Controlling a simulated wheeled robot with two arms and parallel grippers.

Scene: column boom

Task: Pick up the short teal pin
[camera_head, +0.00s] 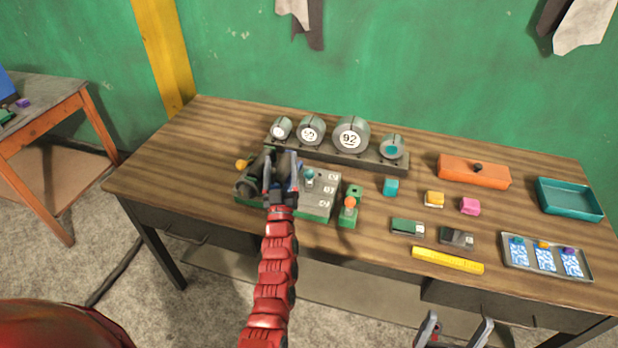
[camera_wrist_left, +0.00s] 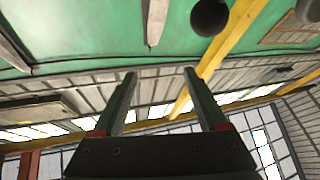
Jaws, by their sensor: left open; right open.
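Several small teal pieces show in the head view, and I cannot tell for sure which is the short teal pin. A short teal piece (camera_head: 391,187) stands on the table right of the grey block. Another small teal top (camera_head: 309,175) shows on the grey block (camera_head: 319,203), just right of my left gripper. My left gripper (camera_head: 282,170) is open over the green device at the table's left. In the left wrist view its two fingers (camera_wrist_left: 158,75) are apart with nothing between them. My right gripper (camera_head: 458,324) is open and empty at the front edge.
A rack of round gauges (camera_head: 350,137) stands behind. Yellow (camera_head: 434,199) and pink (camera_head: 469,206) blocks, an orange box (camera_head: 473,171), a teal tray (camera_head: 569,199), a yellow bar (camera_head: 447,261) and a card tray (camera_head: 587,276) lie right. The table's far left is clear.

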